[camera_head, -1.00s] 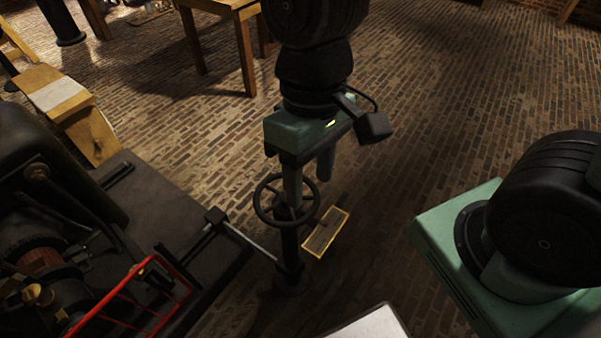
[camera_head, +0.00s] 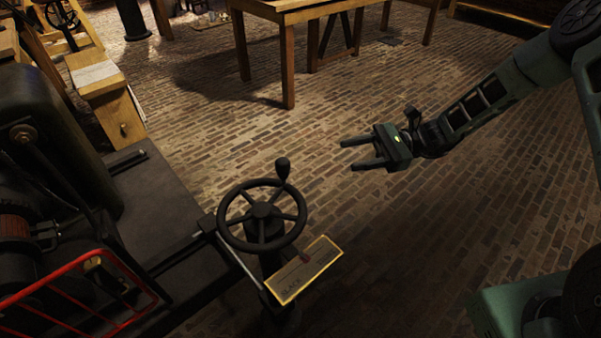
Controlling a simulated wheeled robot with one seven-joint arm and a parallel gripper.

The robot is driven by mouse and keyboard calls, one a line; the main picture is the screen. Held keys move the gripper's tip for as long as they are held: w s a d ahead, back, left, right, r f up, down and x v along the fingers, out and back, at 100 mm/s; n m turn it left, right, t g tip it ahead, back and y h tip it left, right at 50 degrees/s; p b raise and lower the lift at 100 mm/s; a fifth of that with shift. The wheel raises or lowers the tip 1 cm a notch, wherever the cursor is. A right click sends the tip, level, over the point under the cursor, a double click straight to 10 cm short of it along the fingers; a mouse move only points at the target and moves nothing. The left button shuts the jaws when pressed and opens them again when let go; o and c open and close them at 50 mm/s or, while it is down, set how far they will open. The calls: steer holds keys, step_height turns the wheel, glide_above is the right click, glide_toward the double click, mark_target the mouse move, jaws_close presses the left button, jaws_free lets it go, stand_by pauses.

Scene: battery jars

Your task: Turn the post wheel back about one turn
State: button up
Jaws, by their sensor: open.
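The post wheel (camera_head: 262,216) is a black spoked handwheel lying about level on top of a dark post. A black knob handle (camera_head: 283,170) stands up from its far right rim. A framed plate (camera_head: 305,270) with yellow edges and faint lettering sits at the post, just below and right of the wheel. My gripper (camera_head: 349,154) is open and empty, up and right of the wheel, clear of it. Its two fingers point left. The lower post is partly hidden by the plate.
A dark machine (camera_head: 45,170) on a black bed stands at left, with a red guard (camera_head: 80,285) in front. A rod (camera_head: 236,258) runs from the bed toward the post. A wooden table (camera_head: 290,60) stands behind. Brick floor (camera_head: 400,240) is clear at right.

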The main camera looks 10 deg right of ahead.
mark_target(283, 167)
steer(key=a, duration=0.5)
steer(key=s+a, duration=0.1)
steer(key=a, duration=0.5)
steer(key=a+p, duration=0.1)
steer(key=a, duration=0.4)
steer(key=shift+s+a+f, duration=0.1)
steer(key=shift+s+a, duration=0.3)
jaws_close()
